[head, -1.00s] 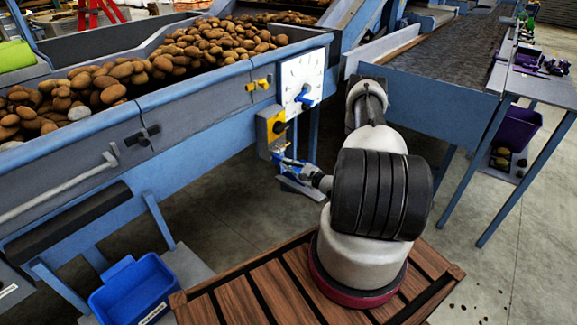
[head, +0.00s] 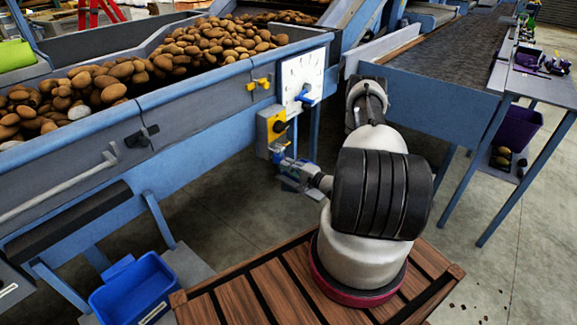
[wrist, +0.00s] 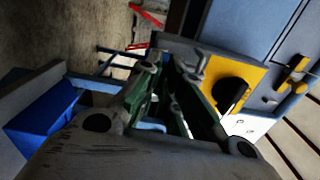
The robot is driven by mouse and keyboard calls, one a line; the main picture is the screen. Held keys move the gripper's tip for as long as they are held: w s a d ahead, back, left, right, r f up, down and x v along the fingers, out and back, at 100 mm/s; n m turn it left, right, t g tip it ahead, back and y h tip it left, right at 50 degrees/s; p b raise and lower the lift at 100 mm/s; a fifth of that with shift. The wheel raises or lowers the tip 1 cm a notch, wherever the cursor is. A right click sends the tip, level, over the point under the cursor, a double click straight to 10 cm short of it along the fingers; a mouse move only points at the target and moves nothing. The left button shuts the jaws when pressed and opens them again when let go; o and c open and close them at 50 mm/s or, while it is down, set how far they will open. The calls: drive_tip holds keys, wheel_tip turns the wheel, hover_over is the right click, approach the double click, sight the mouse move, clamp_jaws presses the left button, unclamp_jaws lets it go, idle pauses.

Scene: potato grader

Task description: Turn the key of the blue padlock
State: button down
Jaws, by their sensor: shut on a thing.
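The blue padlock (head: 277,153) hangs below the grey and yellow switch box (head: 272,128) on the side of the grader. My gripper (head: 284,163) is at the padlock, reaching it from the lower right. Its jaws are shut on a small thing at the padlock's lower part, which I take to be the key. The key itself is hidden by the fingers. In the wrist view the two green-padded fingers (wrist: 172,75) close toward the box's grey edge, left of its yellow plate (wrist: 218,82) and black knob. The padlock body cannot be made out there.
A white dial plate (head: 302,76) with a blue pointer sits above the switch box. A yellow handle (head: 259,84) is left of it. A blue bin (head: 134,290) stands low at the left. A conveyor (head: 440,85) is at the right. Open floor lies below the gripper.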

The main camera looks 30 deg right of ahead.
drive_tip(key=shift+n, duration=0.5)
drive_tip(key=c, duration=1.6)
unclamp_jaws()
drive_tip(key=v, duration=1.2)
